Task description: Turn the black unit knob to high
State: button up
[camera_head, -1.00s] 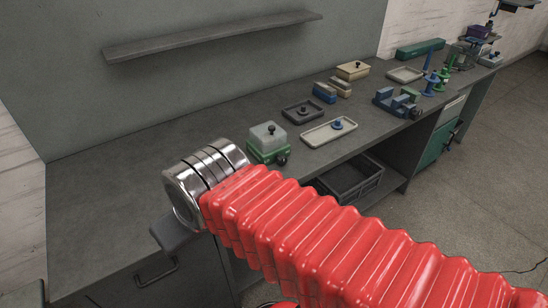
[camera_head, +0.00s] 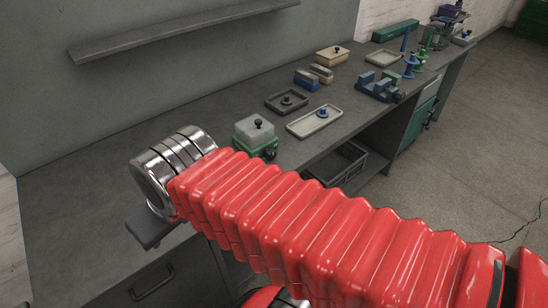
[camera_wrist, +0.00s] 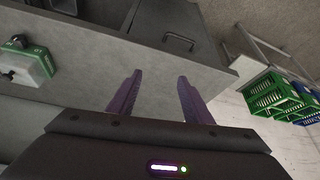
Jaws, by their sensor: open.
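A green unit (camera_head: 254,142) with a pale translucent cover stands on the bench, beyond my arm. A black knob (camera_head: 270,154) sticks out from its front right side, and a small black knob (camera_head: 258,123) sits on its cover. The unit also shows at the left edge of the wrist view (camera_wrist: 34,67), with its black side knob (camera_wrist: 8,75). My gripper (camera_wrist: 159,76) is open and empty over the bench's front edge, well apart from the unit. In the head view the gripper is mostly hidden behind my arm.
A dark tray (camera_head: 272,105) and a pale tray (camera_head: 331,123) with a blue knobbed piece lie behind the unit. A blue vise (camera_head: 377,88) stands farther right. A dark crate (camera_head: 345,164) sits under the bench. The left bench top is clear. Green crates (camera_wrist: 274,96) show in the wrist view.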

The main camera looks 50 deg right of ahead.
notch_tip(320, 180, down, 6)
jog(key=d+m+g+y, duration=0.2)
jog(key=m+g, duration=0.1)
jog(key=m, duration=0.1)
jog(key=m+t+h, duration=0.6)
jog(key=m+t, duration=0.9)
jog(key=m, duration=1.6)
send_near(273, 156)
jog(key=v, duration=0.5)
jog(key=shift+w, duration=0.15)
jog(key=shift+x, duration=6.9)
